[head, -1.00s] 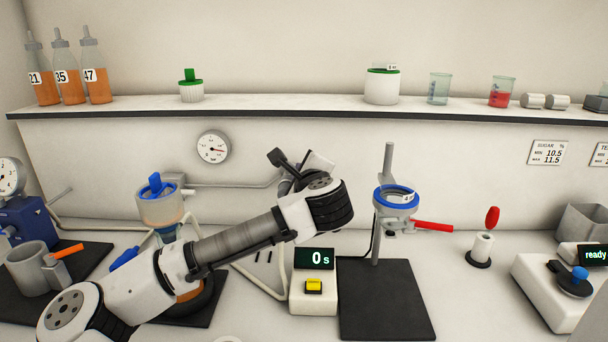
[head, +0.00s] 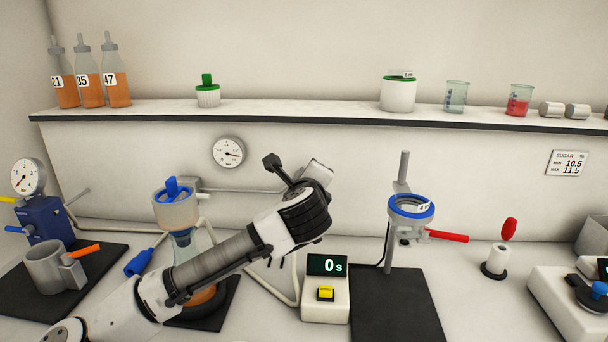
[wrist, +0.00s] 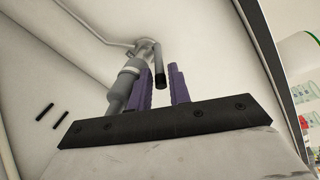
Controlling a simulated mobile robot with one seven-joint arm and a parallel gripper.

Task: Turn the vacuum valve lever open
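The vacuum valve shows in the wrist view as a grey body (wrist: 130,77) at the end of a wall pipe. Its lever (wrist: 160,68) has a dark tip and points down in the picture. My gripper (wrist: 163,88) has two purple fingers standing apart. The lever's tip appears in the gap between them, nearer the left finger; I cannot tell its depth or whether they touch. In the head view my wrist (head: 305,212) covers the pipe's right end, and I cannot make out the valve or fingers there.
A pressure gauge (head: 228,152) hangs on the wall left of my wrist. The shelf (head: 330,118) runs above. A blue-topped funnel flask (head: 175,210) stands behind my forearm. The timer (head: 326,290) stands below my wrist, and a stand with a blue ring (head: 411,207) is to the right.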

